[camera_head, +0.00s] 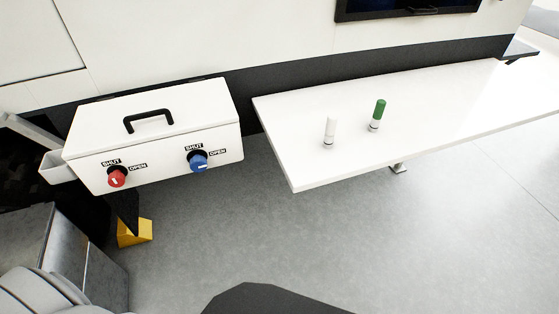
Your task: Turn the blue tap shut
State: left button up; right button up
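The blue tap (198,162) is on the front face of a white box (150,166) at the left. A SHUT label sits above it and an OPEN label to its right. Its small white mark looks roughly level, towards the OPEN side, but it is small. A red tap (117,179) is to its left on the same face, with its own SHUT and OPEN labels; its white mark looks upright. Neither of my grippers is in view, and nothing touches the taps.
The box has a black lid handle (148,121). To its right a white shelf (290,160) juts out, bearing a white-topped cylinder (330,131) and a green-topped one (378,114). A yellow block (134,233) is below the box. The grey floor (330,240) in front is clear.

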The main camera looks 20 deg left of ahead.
aim_at(198, 163)
jog(key=z, duration=1.2)
jog(key=i, duration=1.25)
jog(key=u, duration=3.5)
jog(key=k, duration=0.25)
jog(key=z, duration=1.05)
